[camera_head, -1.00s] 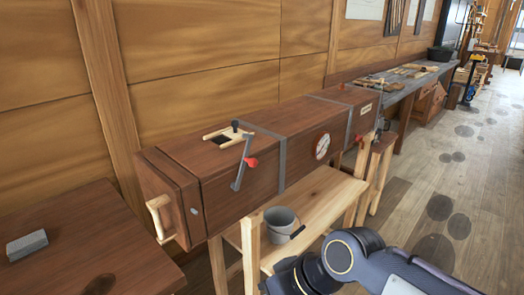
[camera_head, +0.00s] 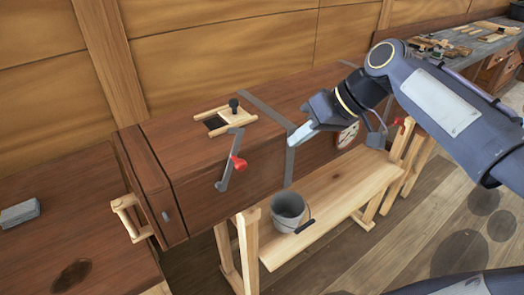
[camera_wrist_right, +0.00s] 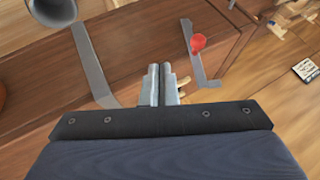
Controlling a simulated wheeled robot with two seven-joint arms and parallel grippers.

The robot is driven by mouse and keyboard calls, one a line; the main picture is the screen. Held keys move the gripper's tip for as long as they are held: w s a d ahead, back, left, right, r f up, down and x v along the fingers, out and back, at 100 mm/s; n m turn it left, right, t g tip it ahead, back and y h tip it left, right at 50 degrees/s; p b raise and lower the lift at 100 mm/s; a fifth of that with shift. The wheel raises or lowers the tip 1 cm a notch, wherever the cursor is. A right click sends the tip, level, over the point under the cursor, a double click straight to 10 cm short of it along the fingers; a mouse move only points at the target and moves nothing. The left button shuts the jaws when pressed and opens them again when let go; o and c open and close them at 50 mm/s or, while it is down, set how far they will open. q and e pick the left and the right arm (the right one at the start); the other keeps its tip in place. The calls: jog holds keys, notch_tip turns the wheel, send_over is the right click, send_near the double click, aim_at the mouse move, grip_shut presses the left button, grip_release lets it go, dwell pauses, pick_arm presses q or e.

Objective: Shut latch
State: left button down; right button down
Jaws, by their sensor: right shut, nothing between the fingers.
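A grey lever with a red knob (camera_head: 238,163), which looks like the latch, is on the front of a long brown wooden box (camera_head: 205,160). It hangs down at a slant from the box's top edge. In the right wrist view the red knob (camera_wrist_right: 198,43) is up and right of the fingertips. My right gripper (camera_head: 295,138) is shut and empty, in front of the box to the right of the lever and apart from it. Its closed fingers (camera_wrist_right: 160,84) also show in the right wrist view. My left gripper is out of view.
A grey bucket (camera_head: 288,210) stands on the light wooden bench (camera_head: 340,190) below. Grey straps (camera_head: 290,160) cross the box. A pale wooden handle (camera_head: 130,217) is at its left end. A wooden frame with a dark knob (camera_head: 233,105) is on top. A wall stands behind.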

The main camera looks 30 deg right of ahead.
aim_at(236, 167)
jog(key=w+a+f+p, duration=0.1)
jog(key=w+a+f, duration=0.3)
jog(key=a, duration=0.3)
jog(key=shift+a+f+p, duration=0.2)
jog(key=shift+f+p, duration=0.2)
jog(key=shift+f, duration=0.25)
